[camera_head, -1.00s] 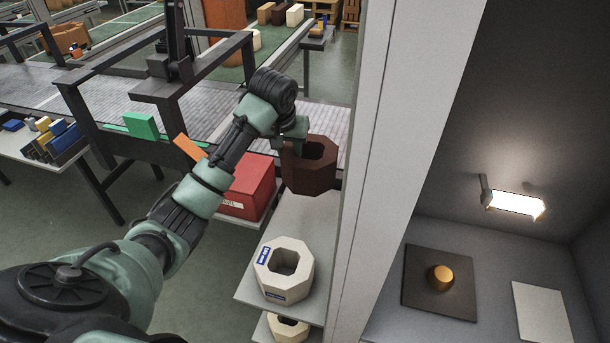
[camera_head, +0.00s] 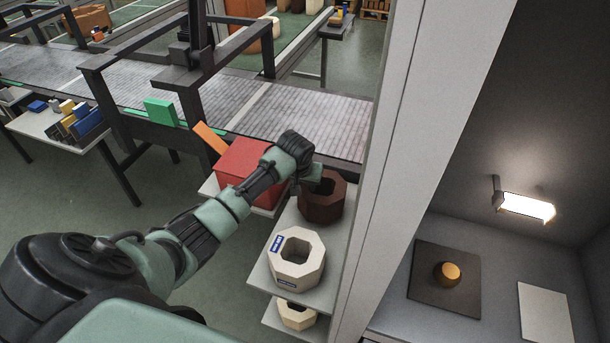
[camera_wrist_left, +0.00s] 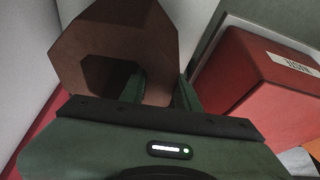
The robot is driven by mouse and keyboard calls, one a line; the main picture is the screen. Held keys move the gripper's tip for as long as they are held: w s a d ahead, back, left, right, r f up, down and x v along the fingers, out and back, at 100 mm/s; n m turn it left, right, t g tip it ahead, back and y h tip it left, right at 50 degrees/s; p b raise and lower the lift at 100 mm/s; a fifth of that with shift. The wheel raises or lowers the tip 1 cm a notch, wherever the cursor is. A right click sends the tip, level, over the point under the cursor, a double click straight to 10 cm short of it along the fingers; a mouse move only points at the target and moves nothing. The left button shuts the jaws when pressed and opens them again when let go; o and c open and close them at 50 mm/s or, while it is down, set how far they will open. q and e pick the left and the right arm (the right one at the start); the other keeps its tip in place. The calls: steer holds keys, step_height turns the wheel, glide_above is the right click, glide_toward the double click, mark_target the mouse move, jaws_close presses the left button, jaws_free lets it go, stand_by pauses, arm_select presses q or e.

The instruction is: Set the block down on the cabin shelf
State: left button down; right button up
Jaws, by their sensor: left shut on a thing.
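A dark brown eight-sided block with a square hole (camera_head: 322,208) is at the far end of my left arm in the head view. My left gripper (camera_head: 314,178) is shut on its wall; in the left wrist view the two green fingers (camera_wrist_left: 160,92) grip the rim of the brown block (camera_wrist_left: 120,32). The block appears over the far part of a light grey shelf (camera_head: 335,262), behind a pale eight-sided block (camera_head: 296,258) standing there. I cannot tell whether its underside touches the shelf. My right gripper is out of view.
A red box (camera_head: 245,165) stands close left of the held block, also in the left wrist view (camera_wrist_left: 262,75). A white post (camera_head: 385,200) borders the shelf on the right. Another pale block (camera_head: 297,314) sits lower down. A conveyor (camera_head: 310,115) runs behind.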

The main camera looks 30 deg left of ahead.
arm_select(q)
steer(key=shift+x, duration=0.9)
steer(key=shift+s+d+f, duration=0.1)
steer(key=shift+f, duration=0.05)
steer(key=c, duration=1)
jaws_free()
steer(key=shift+s+f, duration=0.2)
steer(key=shift+r, duration=0.1)
steer(key=shift+r, duration=0.15)
steer(key=b+v, duration=0.1)
steer(key=v, duration=1.1)
steer(key=shift+s, duration=0.1)
